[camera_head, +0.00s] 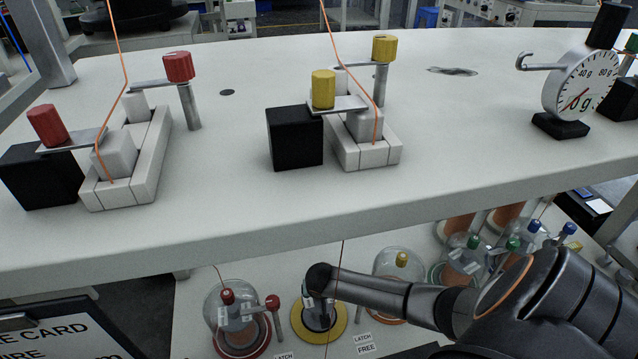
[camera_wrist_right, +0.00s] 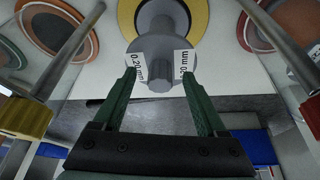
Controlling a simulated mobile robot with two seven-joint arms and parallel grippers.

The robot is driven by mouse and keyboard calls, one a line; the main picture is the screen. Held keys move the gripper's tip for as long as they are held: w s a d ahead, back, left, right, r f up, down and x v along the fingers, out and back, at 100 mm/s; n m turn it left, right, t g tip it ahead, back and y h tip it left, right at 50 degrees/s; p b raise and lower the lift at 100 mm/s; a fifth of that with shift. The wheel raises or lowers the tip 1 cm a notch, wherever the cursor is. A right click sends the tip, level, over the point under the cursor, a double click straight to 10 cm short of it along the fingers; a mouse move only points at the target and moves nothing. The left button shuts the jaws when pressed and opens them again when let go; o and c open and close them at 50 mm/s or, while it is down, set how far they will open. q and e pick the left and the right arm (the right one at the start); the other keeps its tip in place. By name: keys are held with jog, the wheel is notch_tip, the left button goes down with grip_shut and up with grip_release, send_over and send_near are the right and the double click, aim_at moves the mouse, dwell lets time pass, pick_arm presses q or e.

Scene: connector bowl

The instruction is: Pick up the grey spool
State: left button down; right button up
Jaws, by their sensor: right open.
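The grey spool (camera_wrist_right: 156,48) carries white labels, one reading 0.20 mm, and stands on a yellow-rimmed round base (camera_wrist_right: 205,14). In the head view the yellow base (camera_head: 335,329) is on the lower table, with the spool partly hidden under the end of my right arm. My right gripper (camera_wrist_right: 159,75) is open, its green fingers reaching toward the spool's near end, one on each side. I cannot tell whether they touch it. My left gripper is not in view.
A glass dome with a red knob (camera_head: 228,297) stands left of the yellow base, and a dome with a yellow knob (camera_head: 401,259) behind right. A white shelf (camera_head: 230,215) with clamps and a dial gauge (camera_head: 580,88) overhangs the lower table. Metal posts flank my right gripper.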

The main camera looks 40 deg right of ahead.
jog(key=shift+w+d+f, duration=0.1)
jog(key=shift+w+f, duration=0.05)
jog(key=shift+f, duration=0.35)
grip_shut()
dwell(1.1)
